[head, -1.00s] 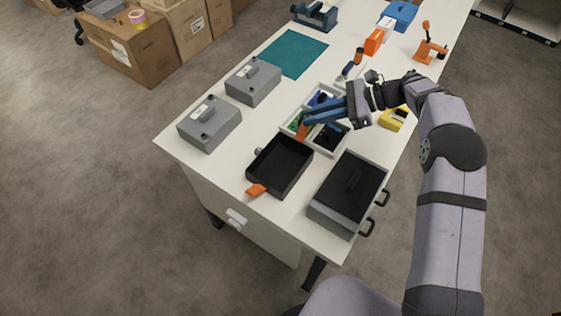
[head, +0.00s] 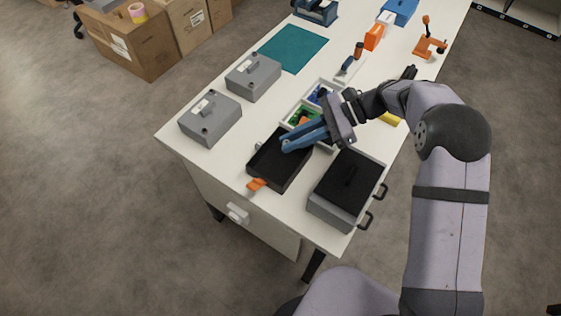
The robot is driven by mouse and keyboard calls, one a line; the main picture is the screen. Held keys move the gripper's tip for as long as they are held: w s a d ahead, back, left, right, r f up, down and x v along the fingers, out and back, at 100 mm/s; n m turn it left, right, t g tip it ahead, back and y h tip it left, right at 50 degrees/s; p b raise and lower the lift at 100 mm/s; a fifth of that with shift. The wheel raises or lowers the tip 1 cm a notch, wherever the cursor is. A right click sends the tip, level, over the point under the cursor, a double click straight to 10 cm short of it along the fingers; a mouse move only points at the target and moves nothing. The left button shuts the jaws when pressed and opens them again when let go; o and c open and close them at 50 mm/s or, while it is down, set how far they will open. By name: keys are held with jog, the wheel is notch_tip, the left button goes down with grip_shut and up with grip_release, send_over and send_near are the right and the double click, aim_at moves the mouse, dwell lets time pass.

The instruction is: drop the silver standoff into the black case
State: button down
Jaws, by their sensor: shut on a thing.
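The fingers are close together, shut on the silver standoff. The standoff itself is too small or too hidden to make out between the tips. The fingers hide part of the case's back rim, and I cannot tell their exact height above it.
Right of the case stands a grey box with a black lid (head: 345,180). A divided light tray (head: 287,117) with small parts lies behind. Two grey boxes (head: 211,118) (head: 254,76) and a teal mat (head: 293,47) are to the left and back.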

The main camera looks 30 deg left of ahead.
jog(key=shift+f+b, duration=2.15)
jog(key=shift+f, duration=0.4)
jog(key=c, duration=1.7)
grip_release()
jog(key=shift+o, duration=0.2)
jog(key=shift+w+d+r, duration=0.1)
jog(key=b+v, duration=0.1)
jog(key=v, duration=0.6)
jog(key=shift+d+r, duration=0.1)
